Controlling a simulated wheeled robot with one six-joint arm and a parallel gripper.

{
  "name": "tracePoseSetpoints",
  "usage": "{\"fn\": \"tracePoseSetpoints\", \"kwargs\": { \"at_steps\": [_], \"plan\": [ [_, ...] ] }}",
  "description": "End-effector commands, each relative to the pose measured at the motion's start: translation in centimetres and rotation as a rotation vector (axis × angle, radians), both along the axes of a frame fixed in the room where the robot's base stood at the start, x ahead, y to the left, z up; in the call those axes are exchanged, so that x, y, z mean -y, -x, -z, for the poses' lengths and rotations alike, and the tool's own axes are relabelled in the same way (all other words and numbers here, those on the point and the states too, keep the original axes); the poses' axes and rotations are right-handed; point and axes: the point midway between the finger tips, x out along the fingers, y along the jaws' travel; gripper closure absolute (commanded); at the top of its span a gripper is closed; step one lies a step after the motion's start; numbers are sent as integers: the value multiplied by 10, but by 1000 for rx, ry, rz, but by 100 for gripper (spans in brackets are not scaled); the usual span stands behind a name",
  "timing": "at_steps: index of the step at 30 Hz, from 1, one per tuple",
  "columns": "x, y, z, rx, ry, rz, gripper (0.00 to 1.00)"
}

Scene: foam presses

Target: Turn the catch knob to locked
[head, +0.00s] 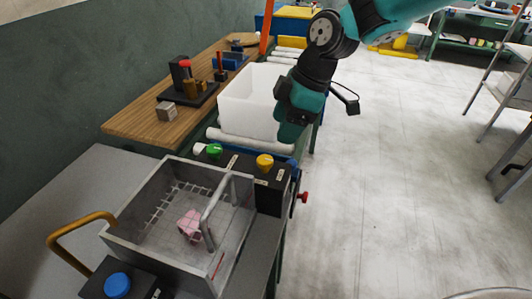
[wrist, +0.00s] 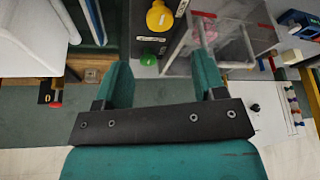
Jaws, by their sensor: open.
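The black panel (head: 272,196) behind the grey press box carries a yellow knob (head: 264,162) on its top and a green knob (head: 214,150) at its left end. The wrist view also shows the yellow knob (wrist: 159,17), with a rounded body and narrower end, and the green knob (wrist: 148,59). I cannot read the small labels or tell which knob is the catch. My gripper (wrist: 162,65) is open and empty; its teal fingers are apart, with the green knob between them in the picture. In the head view, my gripper (head: 287,132) hangs beyond the panel, touching neither knob.
The grey press box (head: 125,240) has a metal handle (head: 212,210) and a pink foam piece (head: 190,224) inside. A blue knob (head: 117,285) is at front; a red knob (head: 303,196) juts right. A white bin (head: 245,105) stands behind.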

Motion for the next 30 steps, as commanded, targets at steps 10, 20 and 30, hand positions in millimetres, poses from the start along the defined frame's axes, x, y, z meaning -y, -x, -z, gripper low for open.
{"fn": "tracePoseSetpoints", "kwargs": {
  "at_steps": [10, 20, 30],
  "plan": [
    [-28, 3, 67, -3, 2, -2, 36],
    [-37, 2, 90, 0, 1, 0, 36],
    [-37, 2, 90, 1, 0, 1, 63]
  ]
}}
